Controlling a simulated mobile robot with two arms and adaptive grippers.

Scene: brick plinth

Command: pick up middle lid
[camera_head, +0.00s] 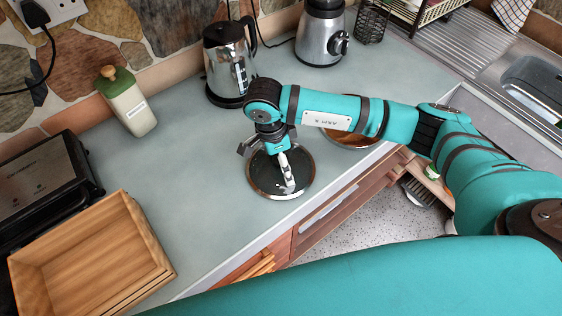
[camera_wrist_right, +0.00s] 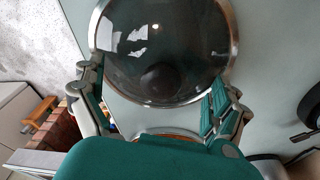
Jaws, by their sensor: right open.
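A round glass lid with a steel rim (camera_head: 304,172) lies on the counter near its front edge. It also fills the upper middle of the right wrist view (camera_wrist_right: 195,35), where its dark round knob (camera_wrist_right: 160,80) shows. My right gripper (camera_head: 268,165) is above the lid, its fingers apart. In the right wrist view the open fingers (camera_wrist_right: 160,85) stand on either side of the lid's near part, with the knob between them and nothing gripped. A second round rimmed thing (camera_head: 350,142), brownish inside, is partly hidden behind my right arm. My left gripper is not in view.
A wooden crate (camera_head: 148,275) and a dark appliance (camera_head: 45,185) stand at the left. A green-topped bottle (camera_head: 130,108), a steel kettle (camera_head: 228,65) and a blender (camera_head: 322,38) stand along the back. Counter left of the lid is clear.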

